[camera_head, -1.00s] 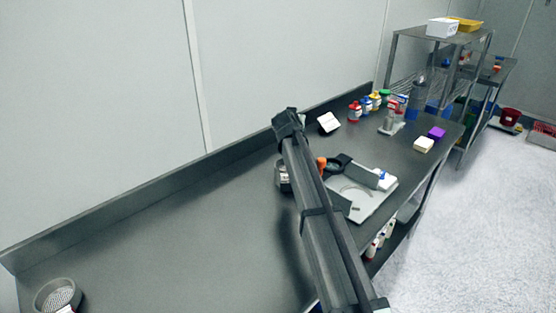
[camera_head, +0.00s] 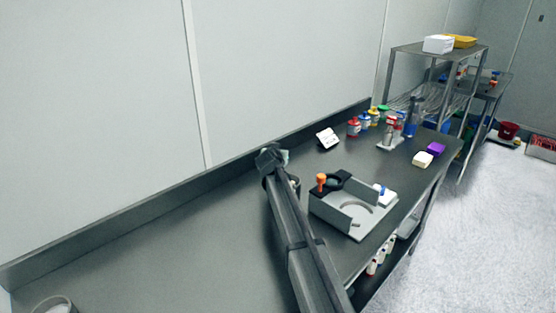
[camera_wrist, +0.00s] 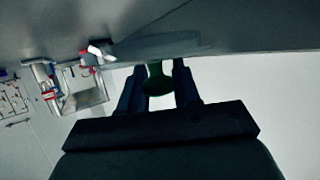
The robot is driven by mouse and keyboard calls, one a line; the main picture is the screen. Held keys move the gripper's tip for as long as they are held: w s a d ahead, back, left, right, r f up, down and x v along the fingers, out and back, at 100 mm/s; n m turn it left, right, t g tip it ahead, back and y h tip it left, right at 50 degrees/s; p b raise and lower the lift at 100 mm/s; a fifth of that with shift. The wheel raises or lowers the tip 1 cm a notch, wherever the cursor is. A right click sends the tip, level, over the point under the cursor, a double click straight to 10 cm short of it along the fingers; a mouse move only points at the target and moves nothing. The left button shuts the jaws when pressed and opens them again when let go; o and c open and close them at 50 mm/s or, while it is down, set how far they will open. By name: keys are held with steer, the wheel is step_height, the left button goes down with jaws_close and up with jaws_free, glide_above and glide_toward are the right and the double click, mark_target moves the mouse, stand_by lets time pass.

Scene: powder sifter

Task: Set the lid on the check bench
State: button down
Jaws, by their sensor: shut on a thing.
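My gripper (camera_wrist: 157,82) is shut on a small dark greenish part, seen between its two fingers in the wrist view. A flat grey disc shape (camera_wrist: 165,46) lies just past the fingertips and looks like the lid, seen nearly edge-on. Whether the held part is the lid's knob is too dark to be sure. In the head view my arm reaches over the long grey bench (camera_head: 170,235), with its end near the back wall. The held thing is mostly hidden there. I cannot tell which surface is the check bench.
A grey fixture (camera_head: 352,212) with an orange knob (camera_head: 321,182) stands right of my arm. A round sieve (camera_head: 55,304) is at lower left. The bench's left stretch is clear.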

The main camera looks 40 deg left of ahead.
steer(key=shift+f, duration=1.2)
steer(key=shift+f, duration=0.65)
steer(key=c, duration=0.8)
jaws_free()
steer(key=shift+d+f, duration=0.1)
steer(key=shift+r, duration=0.5)
steer(key=v, duration=1.2)
steer(key=shift+r, duration=0.15)
